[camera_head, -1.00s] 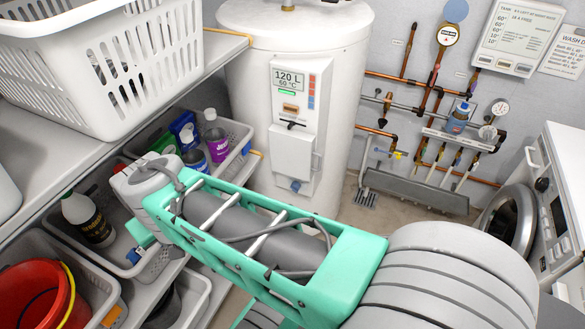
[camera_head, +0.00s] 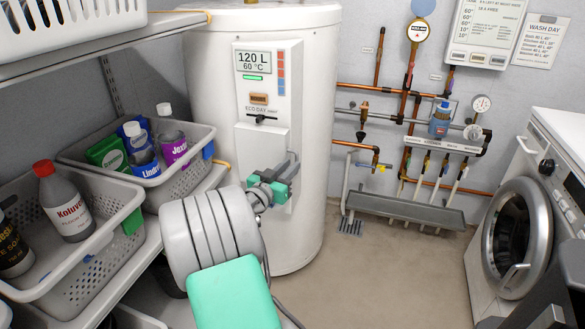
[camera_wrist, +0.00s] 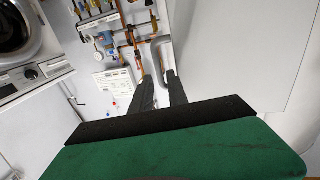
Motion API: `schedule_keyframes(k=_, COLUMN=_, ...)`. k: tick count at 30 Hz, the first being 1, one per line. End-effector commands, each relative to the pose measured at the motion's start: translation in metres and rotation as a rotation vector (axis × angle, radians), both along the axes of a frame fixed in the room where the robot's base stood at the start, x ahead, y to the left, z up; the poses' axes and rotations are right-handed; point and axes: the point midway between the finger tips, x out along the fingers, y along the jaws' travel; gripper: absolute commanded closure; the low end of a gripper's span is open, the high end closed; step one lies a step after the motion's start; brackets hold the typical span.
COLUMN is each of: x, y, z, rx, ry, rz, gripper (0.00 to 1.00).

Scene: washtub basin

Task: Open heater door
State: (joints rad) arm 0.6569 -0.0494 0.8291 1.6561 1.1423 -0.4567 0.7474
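The heater (camera_head: 215,95) is a tall white cylinder with a display panel on its front. Its door (camera_head: 255,145) is a white panel below the display and looks shut. A grey curved bar, probably the handle (camera_wrist: 163,46), shows just beyond the fingertips. I cannot tell whether they touch it.
Pipes and gauges (camera_head: 410,120) cover the back wall above a grey trough (camera_head: 405,208). Shelves with a bottle basket (camera_head: 190,180) are at the left. The floor (camera_head: 385,275) in the middle is clear.

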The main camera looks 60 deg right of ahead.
Motion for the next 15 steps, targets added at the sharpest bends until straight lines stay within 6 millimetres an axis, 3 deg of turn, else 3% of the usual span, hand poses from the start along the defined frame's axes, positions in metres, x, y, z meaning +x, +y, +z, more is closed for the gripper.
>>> schedule_keyframes(k=6, x=-0.001, y=-0.023, z=0.0, rx=0.001, ry=0.0, rz=0.0, gripper=0.8)
schedule_keyframes(k=12, x=0.0, y=-0.024, z=0.0, rx=0.001, ry=0.0, rz=0.002, gripper=0.8)
schedule_keyframes(k=15, x=0.0, y=-0.024, z=0.0, rx=0.002, ry=0.0, rz=0.002, gripper=0.87)
